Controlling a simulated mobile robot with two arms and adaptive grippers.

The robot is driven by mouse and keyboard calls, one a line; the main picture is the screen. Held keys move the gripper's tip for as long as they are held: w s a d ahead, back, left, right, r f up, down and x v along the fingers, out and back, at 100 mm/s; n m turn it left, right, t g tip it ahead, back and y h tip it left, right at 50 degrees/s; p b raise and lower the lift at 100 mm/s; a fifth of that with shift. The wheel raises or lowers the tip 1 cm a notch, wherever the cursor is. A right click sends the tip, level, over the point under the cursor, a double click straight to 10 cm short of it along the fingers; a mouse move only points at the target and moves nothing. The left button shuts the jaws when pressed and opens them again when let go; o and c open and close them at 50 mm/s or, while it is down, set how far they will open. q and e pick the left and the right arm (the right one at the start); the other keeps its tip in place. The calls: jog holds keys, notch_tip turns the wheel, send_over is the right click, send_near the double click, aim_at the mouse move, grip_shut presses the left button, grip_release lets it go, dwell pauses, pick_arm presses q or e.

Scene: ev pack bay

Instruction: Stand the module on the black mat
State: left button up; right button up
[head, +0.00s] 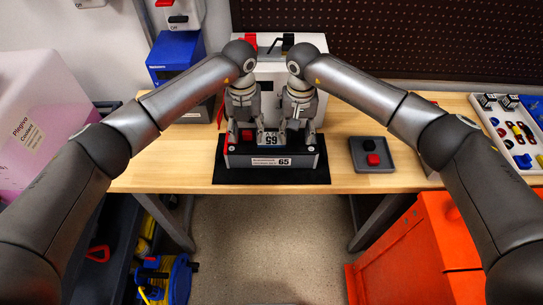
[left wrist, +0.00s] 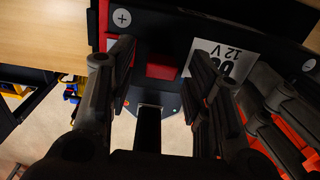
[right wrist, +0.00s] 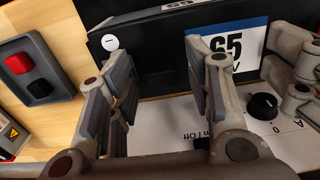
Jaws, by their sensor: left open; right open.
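The module (head: 240,161) is a dark block with a "65" strip on its front and a blue-and-white "65" label on top. It sits over the black mat (head: 300,181) and looks upright and level, with its base against the mat as far as I can see. My left gripper (head: 244,141) is open over its left end, near the plus terminal (left wrist: 122,18) and a red block (left wrist: 163,66). My right gripper (head: 297,139) is open over its right end, near the minus terminal (right wrist: 110,42). Neither gripper is closed on the module.
A white device with knobs (head: 285,75) stands close behind the module. A grey tray (head: 372,167) with red and black caps lies to the right. A blue box (head: 175,55) stands back left, a parts board (head: 515,130) far right. Bare bench lies beside the mat.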

pick_arm(q)
jog(key=shift+r, duration=0.1)
pick_arm(e)
jog(key=shift+r, duration=0.35)
pick_arm(q)
notch_tip(320, 180, up, 12)
pick_arm(e)
notch_tip(320, 180, up, 11)
jog(key=shift+r, duration=0.2)
dwell(0.6)
